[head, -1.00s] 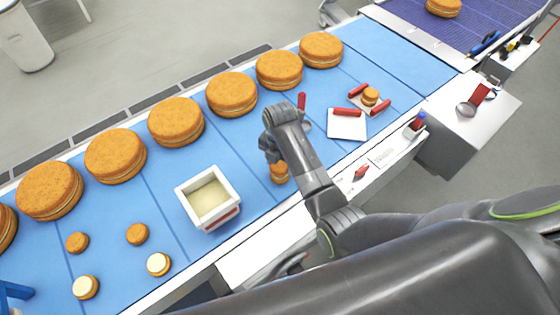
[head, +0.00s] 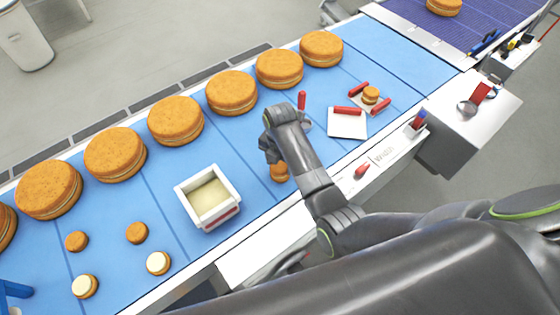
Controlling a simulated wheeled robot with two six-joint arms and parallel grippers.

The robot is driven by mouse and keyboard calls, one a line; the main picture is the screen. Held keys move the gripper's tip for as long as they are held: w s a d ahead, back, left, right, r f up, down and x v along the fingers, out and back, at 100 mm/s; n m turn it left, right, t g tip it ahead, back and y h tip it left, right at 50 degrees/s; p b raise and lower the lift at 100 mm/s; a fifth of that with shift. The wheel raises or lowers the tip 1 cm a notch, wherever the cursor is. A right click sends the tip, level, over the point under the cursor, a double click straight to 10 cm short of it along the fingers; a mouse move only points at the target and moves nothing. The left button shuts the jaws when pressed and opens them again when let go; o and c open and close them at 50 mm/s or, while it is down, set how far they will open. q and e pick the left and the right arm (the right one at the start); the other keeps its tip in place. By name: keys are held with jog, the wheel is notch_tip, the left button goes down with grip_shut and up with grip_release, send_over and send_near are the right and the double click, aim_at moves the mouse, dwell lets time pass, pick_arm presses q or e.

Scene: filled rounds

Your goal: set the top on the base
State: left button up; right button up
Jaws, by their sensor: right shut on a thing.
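My right gripper (head: 270,152) is over the blue belt, right of the white box, and points down. It is shut on a small orange-brown round, taken to be the top; my wrist hides the fingertips and most of the grip. A small orange-brown round (head: 280,173) shows just below the gripper, partly covered by my arm. I cannot tell whether this is the held top alone or the top against a base. Loose small tops (head: 137,233) and cream-faced bases (head: 158,263) lie on the belt at the lower left. My left gripper is not in view.
A white box (head: 208,198) with cream inside stands left of the gripper. Several large rounds (head: 176,121) line the belt's far side. A white board (head: 347,124) and a tray with a small filled round (head: 370,96) lie to the right. A red-handled tool (head: 302,101) stands behind my wrist.

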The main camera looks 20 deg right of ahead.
jog(key=shift+f, duration=0.4)
jog(key=o, duration=1.2)
jog(key=shift+r, duration=3.55)
jog(key=shift+d+f, duration=0.1)
